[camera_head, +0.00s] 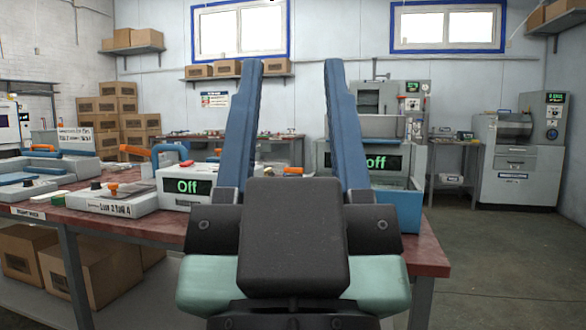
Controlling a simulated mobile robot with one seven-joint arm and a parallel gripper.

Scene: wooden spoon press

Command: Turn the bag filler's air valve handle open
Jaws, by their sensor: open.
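My gripper (292,66) fills the middle of the view, its two long blue fingers upright and spread apart, with nothing between them. The bag filler and its air valve handle cannot be told for certain. On the bench left of my gripper, a white box (171,194) has a green "Off" display, with a bent blue piece (171,150) above it. An orange handle-like piece (133,151) lies just left of that. Behind my right finger stands a grey machine (408,152) that also reads "off". My gripper appears apart from all of these and hides part of the bench.
The red-topped bench (432,255) runs across the front, crowded at left with trays and a low white box with an orange knob (118,198). A blue bin (402,208) stands at its right end. Open floor (505,265) lies at right, before a grey machine (513,160).

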